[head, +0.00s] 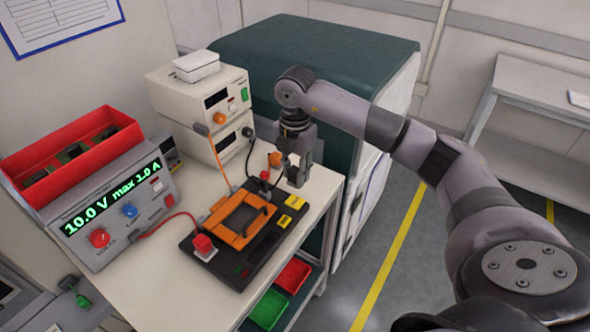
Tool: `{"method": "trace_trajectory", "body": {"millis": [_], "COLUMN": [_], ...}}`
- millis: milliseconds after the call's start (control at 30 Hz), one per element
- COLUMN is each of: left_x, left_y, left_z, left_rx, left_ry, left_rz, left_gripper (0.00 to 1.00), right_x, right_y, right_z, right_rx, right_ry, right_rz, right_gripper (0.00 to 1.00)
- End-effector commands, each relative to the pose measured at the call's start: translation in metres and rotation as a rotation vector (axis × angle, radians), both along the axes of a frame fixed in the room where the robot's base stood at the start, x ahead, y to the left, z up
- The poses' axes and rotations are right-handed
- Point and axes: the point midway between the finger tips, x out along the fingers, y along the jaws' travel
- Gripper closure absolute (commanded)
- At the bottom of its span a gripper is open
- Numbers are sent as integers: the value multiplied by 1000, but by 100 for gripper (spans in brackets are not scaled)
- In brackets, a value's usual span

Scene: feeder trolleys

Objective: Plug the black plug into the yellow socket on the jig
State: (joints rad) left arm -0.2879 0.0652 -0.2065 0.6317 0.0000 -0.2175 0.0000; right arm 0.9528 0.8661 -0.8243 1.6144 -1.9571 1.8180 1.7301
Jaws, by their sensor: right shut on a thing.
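The jig (187,246) is a black base with an orange frame on the bench. Two yellow blocks show at its right edge, one farther back (294,202) and one nearer (284,220). Which of them is the yellow socket, I cannot tell. My right gripper (297,181) points down above the jig's far right corner, close to the farther yellow block. It is shut on the black plug, which is mostly hidden among the dark fingers. A black cable hangs from a black connector (248,132) on the white instrument. My left gripper is out of view.
A red plug (202,244) sits at the jig's near left corner, its cable running to the power supply (108,222). Another red-topped part (264,175) and an orange part (274,159) stand near my right gripper. A dark green-topped cabinet (320,45) stands behind.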

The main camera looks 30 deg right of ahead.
Motion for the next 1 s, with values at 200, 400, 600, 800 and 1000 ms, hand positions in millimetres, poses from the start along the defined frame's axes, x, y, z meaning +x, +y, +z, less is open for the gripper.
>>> {"method": "trace_trajectory", "body": {"millis": [200,400,600,800,1000], "left_x": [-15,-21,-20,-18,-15], "left_y": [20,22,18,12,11], "left_z": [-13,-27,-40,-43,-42], "left_rx": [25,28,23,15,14], "left_ry": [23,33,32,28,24], "left_rz": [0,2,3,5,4], "left_gripper": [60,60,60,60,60], "right_x": [0,-1,0,0,0], "right_y": [0,0,0,0,0], "right_z": [-15,-34,-51,-57,-56], "right_rx": [0,-1,0,0,0], "right_ry": [1,2,1,0,0], "right_rz": [0,1,1,1,1], "right_gripper": [97,97,97,97,97]}}
